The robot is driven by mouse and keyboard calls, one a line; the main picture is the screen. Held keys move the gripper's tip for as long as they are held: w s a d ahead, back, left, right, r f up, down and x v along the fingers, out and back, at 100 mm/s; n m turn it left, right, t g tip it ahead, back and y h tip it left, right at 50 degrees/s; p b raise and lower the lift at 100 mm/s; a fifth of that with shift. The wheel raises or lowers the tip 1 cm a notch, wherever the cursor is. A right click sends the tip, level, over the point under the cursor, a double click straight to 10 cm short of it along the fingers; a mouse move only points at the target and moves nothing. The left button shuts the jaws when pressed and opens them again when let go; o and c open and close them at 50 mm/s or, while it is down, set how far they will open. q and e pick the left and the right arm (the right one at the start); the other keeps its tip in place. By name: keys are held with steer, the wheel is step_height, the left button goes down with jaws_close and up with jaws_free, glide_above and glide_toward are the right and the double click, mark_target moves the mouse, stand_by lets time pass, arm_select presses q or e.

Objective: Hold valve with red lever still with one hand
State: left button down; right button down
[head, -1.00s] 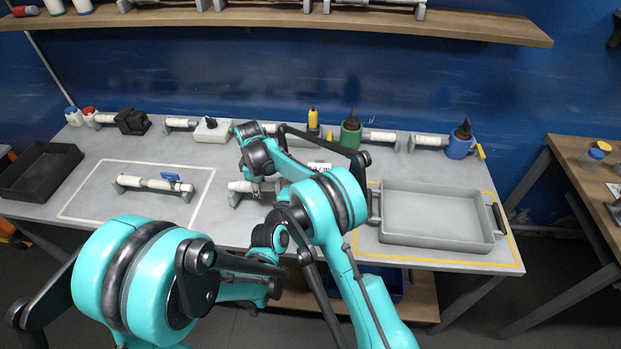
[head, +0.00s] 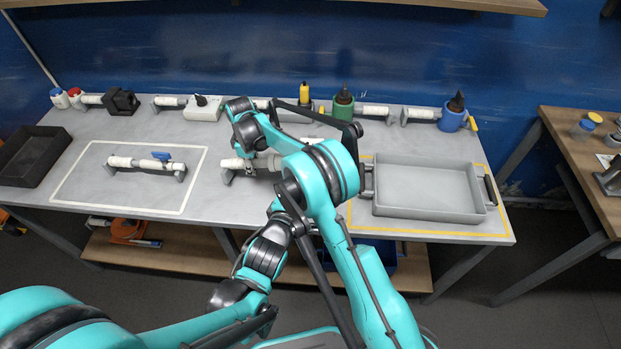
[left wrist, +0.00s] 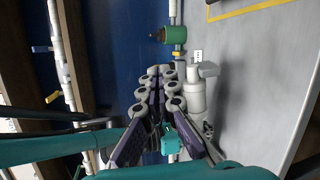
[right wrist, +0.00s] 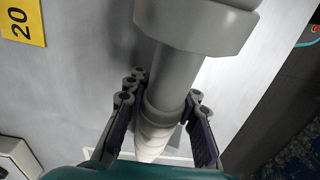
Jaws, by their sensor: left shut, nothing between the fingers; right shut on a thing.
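A white pipe piece with grey ends (head: 228,176) lies on the bench at the middle; my right arm covers much of it. My right gripper (right wrist: 163,98) is shut around its grey and white barrel in the right wrist view. No red lever shows in any view, so I cannot confirm this is the valve with the red lever. My left gripper (left wrist: 165,72) is shut and empty, its fingertips beside a grey and white pipe fitting (left wrist: 195,97) in the left wrist view. In the head view its fingers are hidden behind my right arm.
A blue-levered valve (head: 147,163) lies inside the white outline at left. A grey tray (head: 425,212) stands in the yellow outline at right. A black bin (head: 32,158) is at the left end. Several fittings, including a green one (head: 343,106), line the back.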

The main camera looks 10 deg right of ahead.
arm_select(q)
steer(key=w+a+f+n, duration=0.1)
steer(key=a+n, duration=0.3)
steer(key=n, duration=1.4)
steer(key=a+f+n, duration=0.1)
steer(key=a+n, duration=0.4)
steer(key=n, duration=1.3)
steer(key=x, duration=1.4)
steer(key=shift+d+m, duration=0.3)
